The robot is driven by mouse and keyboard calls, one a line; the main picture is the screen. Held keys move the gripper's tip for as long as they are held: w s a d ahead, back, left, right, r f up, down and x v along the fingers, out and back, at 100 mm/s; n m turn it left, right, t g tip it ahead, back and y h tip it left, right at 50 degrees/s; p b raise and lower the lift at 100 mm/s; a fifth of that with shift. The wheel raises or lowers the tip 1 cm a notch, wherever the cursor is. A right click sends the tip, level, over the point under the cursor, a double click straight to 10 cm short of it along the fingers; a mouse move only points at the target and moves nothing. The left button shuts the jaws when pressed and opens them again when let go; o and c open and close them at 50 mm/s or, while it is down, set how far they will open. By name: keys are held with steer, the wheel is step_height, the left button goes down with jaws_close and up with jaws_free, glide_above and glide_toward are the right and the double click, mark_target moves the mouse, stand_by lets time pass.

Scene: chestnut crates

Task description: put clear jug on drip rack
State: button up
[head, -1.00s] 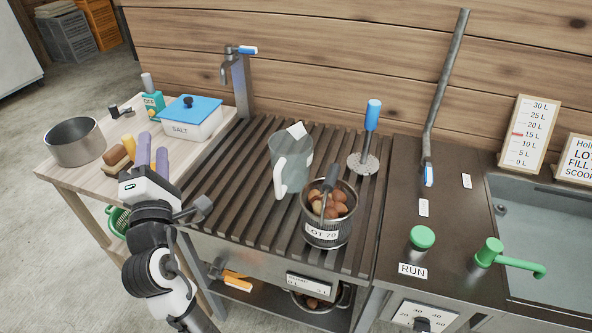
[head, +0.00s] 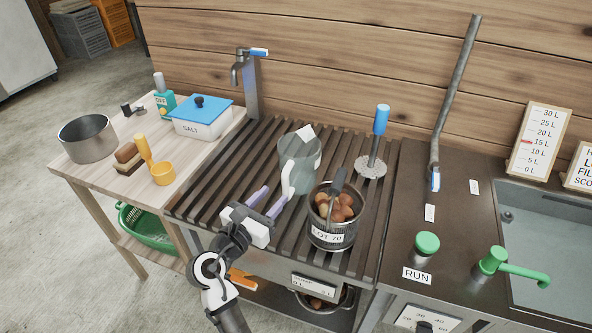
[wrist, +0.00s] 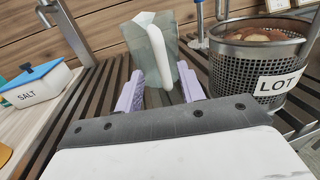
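The clear jug (head: 300,160), see-through grey with a white handle, stands upright on the dark slatted rack (head: 230,165). In the wrist view the jug (wrist: 178,45) is straight ahead, its handle facing me. My gripper (head: 273,199) is low over the rack's front part, at the near side of the jug. Its two lilac fingers are apart, and in the wrist view the gripper (wrist: 160,80) has the handle lined up between its fingertips. I cannot tell whether the fingertips reach around the handle. Nothing is held.
A mesh basket of chestnuts (head: 333,232) labelled LOT 70 stands close to the jug's right. A blue-handled skimmer (head: 378,125) stands behind it. A tap (head: 245,80) rises at the back left.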

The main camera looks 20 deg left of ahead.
mark_target(284, 187)
steer(key=shift+f+p+x, duration=0.15)
steer(key=shift+p+x, duration=0.25)
steer(key=shift+x, duration=1.2)
steer(key=shift+f+p+x, duration=0.1)
steer(key=shift+p+x, duration=0.3)
steer(key=shift+x, duration=1.15)
steer(key=shift+d, duration=0.15)
jaws_close()
